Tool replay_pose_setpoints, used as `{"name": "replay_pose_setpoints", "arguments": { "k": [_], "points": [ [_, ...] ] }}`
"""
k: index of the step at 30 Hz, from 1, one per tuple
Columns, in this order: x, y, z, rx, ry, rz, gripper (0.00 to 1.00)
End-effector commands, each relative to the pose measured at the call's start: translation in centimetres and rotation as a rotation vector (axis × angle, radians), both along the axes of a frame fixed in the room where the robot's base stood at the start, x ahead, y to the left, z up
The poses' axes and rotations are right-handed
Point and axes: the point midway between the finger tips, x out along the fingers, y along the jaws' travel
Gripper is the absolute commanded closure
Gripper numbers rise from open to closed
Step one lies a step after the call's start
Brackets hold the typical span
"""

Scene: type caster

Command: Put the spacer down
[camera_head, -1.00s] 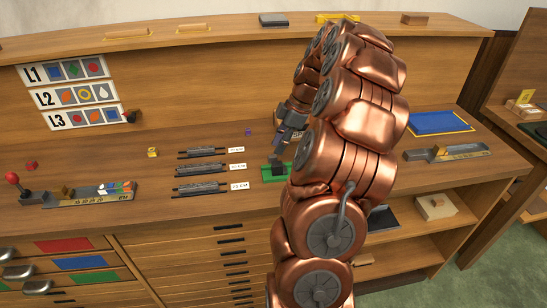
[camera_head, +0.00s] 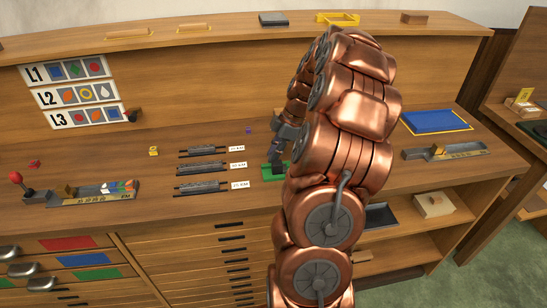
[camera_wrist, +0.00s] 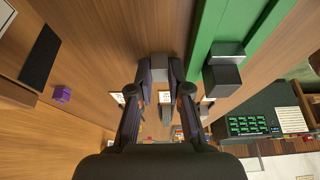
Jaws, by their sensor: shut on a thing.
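A small grey block, which I take to be the spacer (camera_wrist: 160,62), sits between the fingertips of my gripper (camera_wrist: 161,78) in the wrist view. The fingers press on it from both sides. In the head view my gripper (camera_head: 284,148) is low over the bench, close to a green base (camera_head: 272,177) with a dark post. My copper arm hides part of this area, and the spacer cannot be made out there. In the wrist view the green base (camera_wrist: 203,40) and its dark grey block (camera_wrist: 222,80) lie just right of the fingers, apart from them.
Several grey rails with white labels (camera_head: 203,168) lie left of the green base. A small purple piece (camera_head: 249,130) lies behind it, and a yellow piece (camera_head: 153,151) further left. A type tray (camera_head: 95,193) stands at left. A blue tray (camera_head: 435,121) is at right.

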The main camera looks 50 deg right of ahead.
Motion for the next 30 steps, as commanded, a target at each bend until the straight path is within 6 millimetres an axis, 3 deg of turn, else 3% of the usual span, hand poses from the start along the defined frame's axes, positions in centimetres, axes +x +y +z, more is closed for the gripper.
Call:
{"name": "replay_pose_setpoints", "arguments": {
  "k": [13, 25, 30],
  "points": [
    [0.0, 0.0, 0.3, 0.001, 0.0, 0.0, 1.0],
    [0.1, 0.0, 3.4, -0.002, -0.002, 0.001, 1.0],
    [-0.1, 1.2, 3.6, 0.001, -0.001, 0.001, 1.0]
  ]
}}
